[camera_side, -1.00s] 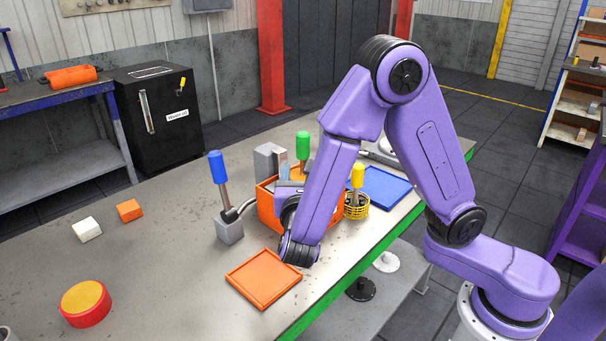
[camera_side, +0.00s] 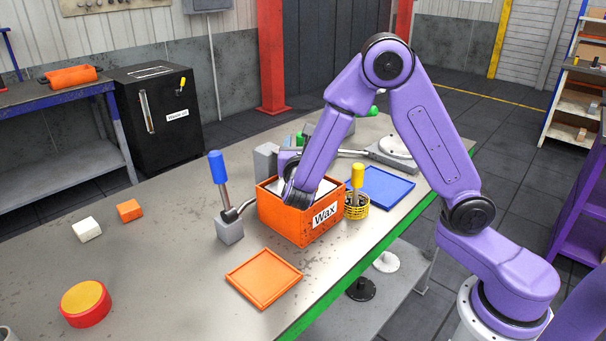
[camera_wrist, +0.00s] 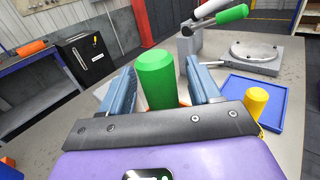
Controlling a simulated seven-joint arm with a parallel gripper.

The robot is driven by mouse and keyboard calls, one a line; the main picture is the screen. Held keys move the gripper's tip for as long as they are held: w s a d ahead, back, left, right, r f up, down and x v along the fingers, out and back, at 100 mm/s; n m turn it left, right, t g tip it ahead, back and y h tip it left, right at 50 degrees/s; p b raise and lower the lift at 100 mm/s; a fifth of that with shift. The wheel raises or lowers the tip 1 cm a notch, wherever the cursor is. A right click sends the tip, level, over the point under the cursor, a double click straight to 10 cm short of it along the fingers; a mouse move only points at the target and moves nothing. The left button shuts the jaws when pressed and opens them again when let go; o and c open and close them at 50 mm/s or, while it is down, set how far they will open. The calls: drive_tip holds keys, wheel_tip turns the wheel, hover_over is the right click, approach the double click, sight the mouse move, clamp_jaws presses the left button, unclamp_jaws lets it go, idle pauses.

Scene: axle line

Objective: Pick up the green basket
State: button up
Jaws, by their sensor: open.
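A thick green handle (camera_wrist: 157,80) fills the space between my two fingers in the wrist view. My gripper (camera_wrist: 160,66) is open, with one grey-blue finger on each side of it. I cannot tell whether either finger touches it. In the side view my arm covers most of this handle, and the body of the green basket is hidden in both views. My gripper is behind the near part of my wrist there, by the orange box labelled "Wax" (camera_side: 288,218).
A yellow wire basket with a yellow handle (camera_side: 357,180) stands right of the box, near a blue tray (camera_side: 385,184). A blue-handled lever (camera_side: 218,168) stands left. A plate machine (camera_wrist: 255,52) has a green-ended lever. An orange tray (camera_side: 264,279) lies in front.

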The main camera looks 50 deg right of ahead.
drive_tip(key=shift+w+d, duration=0.4)
drive_tip(key=shift+d, duration=0.1)
clamp_jaws()
drive_tip(key=shift+r, duration=0.15)
